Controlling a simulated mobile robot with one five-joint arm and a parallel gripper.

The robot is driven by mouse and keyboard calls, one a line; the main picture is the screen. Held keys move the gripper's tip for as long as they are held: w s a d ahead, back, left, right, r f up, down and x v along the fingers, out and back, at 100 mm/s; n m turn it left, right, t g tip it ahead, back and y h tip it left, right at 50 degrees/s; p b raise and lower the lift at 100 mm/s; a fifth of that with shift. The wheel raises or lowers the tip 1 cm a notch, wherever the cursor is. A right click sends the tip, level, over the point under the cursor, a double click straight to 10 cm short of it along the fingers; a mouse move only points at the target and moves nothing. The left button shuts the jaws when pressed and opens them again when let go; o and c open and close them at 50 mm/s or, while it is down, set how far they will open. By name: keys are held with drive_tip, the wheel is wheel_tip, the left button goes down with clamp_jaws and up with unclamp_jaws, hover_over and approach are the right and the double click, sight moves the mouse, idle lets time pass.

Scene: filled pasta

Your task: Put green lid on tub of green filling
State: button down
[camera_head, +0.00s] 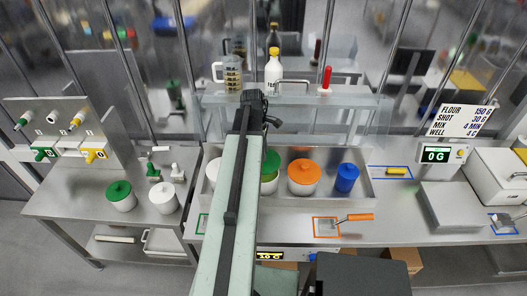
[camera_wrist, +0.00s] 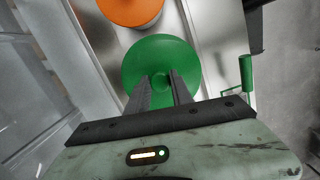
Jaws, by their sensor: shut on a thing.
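The green lid (camera_wrist: 148,58) is round with a small knob in its middle. My gripper (camera_wrist: 161,82) is shut on that knob, its two dark fingers on either side. In the head view, the lid (camera_head: 272,161) shows beside my arm, which hides its left part and my fingers. A white tub (camera_head: 269,187) with some green near its top shows just below the lid in the picture. I cannot tell whether the lid touches its rim. In the wrist view the lid hides whatever is beneath it.
A tub with an orange lid (camera_head: 303,174) stands close on the right, then a blue container (camera_head: 346,177), all in a steel tray (camera_head: 371,196). A green-lidded tub (camera_head: 120,195) and a white tub (camera_head: 163,197) stand on the left table. An orange-handled scraper (camera_head: 346,218) lies in front.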

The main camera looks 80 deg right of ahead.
drive_tip(key=shift+f+b, duration=2.35)
drive_tip(key=shift+f, duration=0.3)
drive_tip(key=shift+f, duration=0.2)
drive_tip(key=c, duration=0.6)
unclamp_jaws()
drive_tip(key=shift+r, duration=0.15)
wheel_tip(320, 180, up, 7)
drive_tip(key=p, duration=0.7)
